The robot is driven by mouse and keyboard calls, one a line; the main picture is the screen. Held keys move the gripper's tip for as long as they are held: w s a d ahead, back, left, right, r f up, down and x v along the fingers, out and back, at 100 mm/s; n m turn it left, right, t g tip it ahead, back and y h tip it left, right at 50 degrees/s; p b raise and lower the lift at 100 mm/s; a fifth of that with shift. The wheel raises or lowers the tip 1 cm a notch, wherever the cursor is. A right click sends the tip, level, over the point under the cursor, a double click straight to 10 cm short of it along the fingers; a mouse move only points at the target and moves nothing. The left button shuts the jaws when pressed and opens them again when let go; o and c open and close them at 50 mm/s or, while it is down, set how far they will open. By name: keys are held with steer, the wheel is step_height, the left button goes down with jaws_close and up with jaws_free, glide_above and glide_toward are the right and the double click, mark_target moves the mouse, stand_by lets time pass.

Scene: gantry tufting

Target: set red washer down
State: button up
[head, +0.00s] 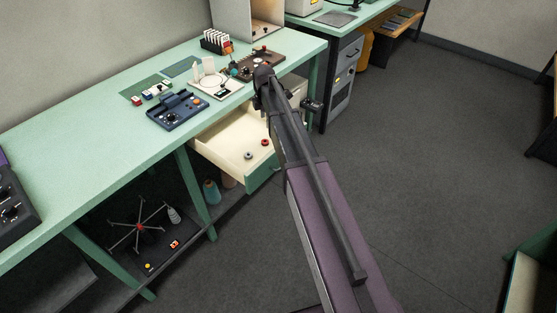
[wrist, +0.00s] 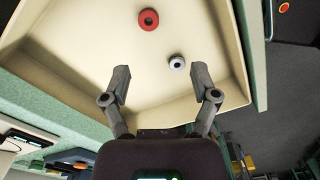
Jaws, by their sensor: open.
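The red washer (wrist: 148,20) lies flat on the floor of the cream drawer (wrist: 100,50) in the wrist view. It also shows in the head view (head: 265,142) inside the open drawer (head: 218,147). A smaller grey-white washer (wrist: 177,62) lies near it; it shows in the head view too (head: 248,155). My gripper (wrist: 160,75) is open over the drawer, its two fingers spread wide with nothing between their tips. The red washer is beyond the fingertips, apart from them. In the head view, my arm hides part of the drawer's right side.
The green bench (head: 90,150) above the drawer holds a blue device (head: 178,111), a white plate (head: 212,84) and a rack of cards (head: 216,42). Spools (head: 211,191) stand below the drawer.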

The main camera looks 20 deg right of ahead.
steer(key=s+m, duration=0.2)
steer(key=s, duration=0.2)
steer(key=s+m, duration=0.3)
steer(key=s, duration=0.1)
steer(key=s+m, duration=0.3)
steer(key=s, duration=0.2)
steer(key=shift+a, duration=0.25)
steer(key=s+m, duration=1.1)
steer(key=s, duration=0.3)
steer(key=shift+s+a, duration=0.2)
steer(key=shift+s, duration=0.05)
steer(key=shift+c, duration=1.4)
